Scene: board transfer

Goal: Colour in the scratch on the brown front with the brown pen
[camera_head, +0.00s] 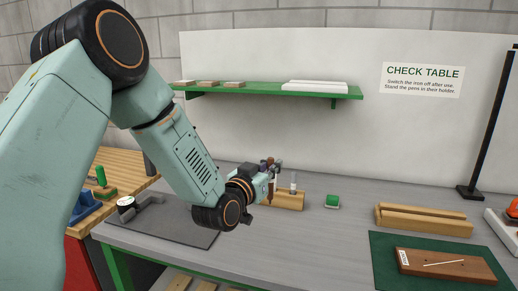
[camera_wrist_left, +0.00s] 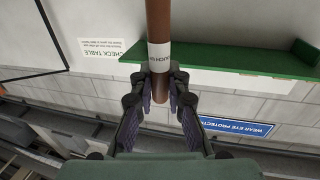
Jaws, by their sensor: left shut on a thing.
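My left gripper (camera_head: 270,171) is at the wooden pen holder (camera_head: 289,201). In the left wrist view the gripper (camera_wrist_left: 161,92) is shut on a brown pen (camera_wrist_left: 158,22) with a white label. The pen also shows in the head view as a brown shaft (camera_head: 271,188) below the fingers, against the holder. I cannot tell whether its lower end is in the holder or clear of it. The brown front (camera_head: 418,262) lies on a green mat (camera_head: 384,252) at the right, with a pale scratch (camera_head: 443,263) across it. My right gripper is not in view.
A pale pen (camera_head: 293,182) stands in the holder. A black post (camera_head: 487,130) stands at the right. A green shelf (camera_head: 270,89) is on the wall. The table between holder and mat is mostly clear.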

